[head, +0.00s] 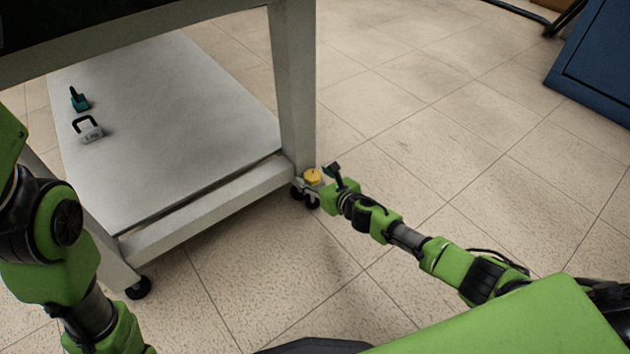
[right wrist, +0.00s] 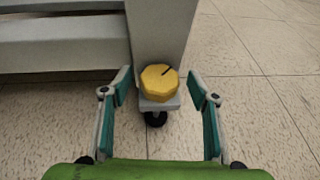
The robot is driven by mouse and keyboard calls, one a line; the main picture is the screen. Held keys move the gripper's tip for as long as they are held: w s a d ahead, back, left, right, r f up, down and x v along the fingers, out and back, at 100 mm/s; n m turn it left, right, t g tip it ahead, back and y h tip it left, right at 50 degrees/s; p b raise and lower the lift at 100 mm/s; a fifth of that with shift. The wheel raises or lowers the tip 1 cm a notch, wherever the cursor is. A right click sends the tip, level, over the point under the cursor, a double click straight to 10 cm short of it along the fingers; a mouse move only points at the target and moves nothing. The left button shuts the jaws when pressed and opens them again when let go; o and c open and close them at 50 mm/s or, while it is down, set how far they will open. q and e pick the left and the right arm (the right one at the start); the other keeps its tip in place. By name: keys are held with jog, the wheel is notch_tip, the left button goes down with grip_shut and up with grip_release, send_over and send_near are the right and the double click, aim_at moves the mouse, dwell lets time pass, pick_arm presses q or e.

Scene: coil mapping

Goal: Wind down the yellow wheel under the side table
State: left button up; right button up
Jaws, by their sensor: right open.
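The yellow wheel (head: 313,177) sits on a small bracket at the foot of the side table's near right leg, just above a black caster. In the right wrist view the yellow wheel (right wrist: 159,82) is centred ahead, with a dark line on its top. My right gripper (right wrist: 160,88) is open, one teal-padded finger to each side of the wheel, and no contact shows. In the head view the right gripper (head: 328,172) is beside the wheel, partly hidden by its own wrist. The side table (head: 292,90) is grey-white with a lower shelf. My left gripper is out of view.
On the lower shelf (head: 185,150) lie a teal-and-black item (head: 79,99) and a padlock-like item (head: 88,130). Another caster (head: 138,288) is under the front left leg. A blue cabinet (head: 600,65) stands at the upper right. The tiled floor between is clear.

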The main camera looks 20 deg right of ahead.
jog(key=shift+w, duration=0.1)
jog(key=c, duration=1.1)
jog(key=shift+a+m+h, duration=0.2)
jog(key=shift+m+h, duration=0.6)
jog(key=shift+h, duration=0.1)
jog(key=o, duration=1.1)
jog(key=shift+d, duration=0.1)
jog(key=a+v, duration=0.1)
jog(key=v, duration=1.1)
jog(key=shift+d+f, duration=0.25)
jog(key=shift+d, duration=0.2)
